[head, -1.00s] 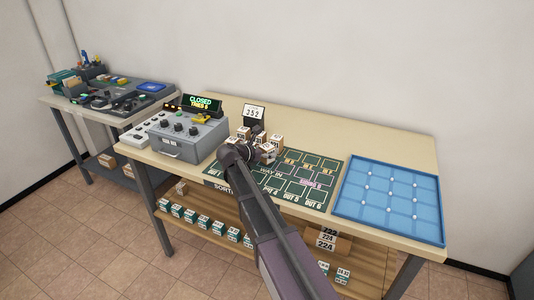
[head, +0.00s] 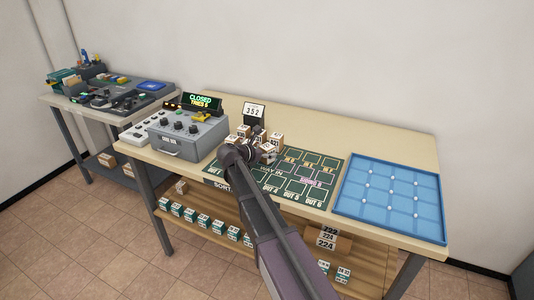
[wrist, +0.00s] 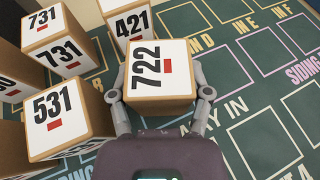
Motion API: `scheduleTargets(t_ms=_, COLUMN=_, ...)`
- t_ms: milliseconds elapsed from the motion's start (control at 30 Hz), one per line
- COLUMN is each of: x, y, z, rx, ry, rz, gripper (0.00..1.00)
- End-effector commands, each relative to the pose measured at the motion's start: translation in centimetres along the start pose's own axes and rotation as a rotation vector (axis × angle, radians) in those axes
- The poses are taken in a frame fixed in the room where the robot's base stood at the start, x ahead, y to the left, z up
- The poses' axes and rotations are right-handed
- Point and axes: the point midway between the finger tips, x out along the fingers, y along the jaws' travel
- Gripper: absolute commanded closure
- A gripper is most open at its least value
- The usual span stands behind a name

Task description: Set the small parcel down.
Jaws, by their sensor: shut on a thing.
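The small parcel (wrist: 160,72) is a brown box with a white top marked 722 and a red bar, in the middle of the wrist view. My gripper (wrist: 159,80) is shut on it, one finger on each side. Below and around it lies the dark green sorting mat (wrist: 240,60) with outlined cells. I cannot tell whether the parcel's underside touches the mat. In the head view my gripper (head: 256,154) is over the mat's left part, and my wrist partly hides the parcel.
Several other boxes stand close on the left: 531 (wrist: 62,117), 731 (wrist: 58,50) and 421 (wrist: 130,22). Mat cells to the right are empty. A grey control box (head: 187,137) stands left of the mat, and a blue tray (head: 392,195) lies right of it.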

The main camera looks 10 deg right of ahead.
Motion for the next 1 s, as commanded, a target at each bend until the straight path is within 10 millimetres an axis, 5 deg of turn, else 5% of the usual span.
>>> scheduleTargets(t_ms=200, x=0.15, y=-0.01, z=-0.34, rx=0.000, ry=0.000, rz=0.000, gripper=0.89)
scheduleTargets(t_ms=233, x=0.12, y=-0.01, z=-0.26, rx=0.000, ry=0.000, rz=0.000, gripper=0.28)
scheduleTargets(t_ms=333, x=0.12, y=-0.01, z=-0.24, rx=0.000, ry=0.000, rz=0.000, gripper=0.00)
scheduleTargets(t_ms=1000, x=-0.13, y=0.01, z=0.31, rx=0.000, ry=0.000, rz=0.000, gripper=0.00)
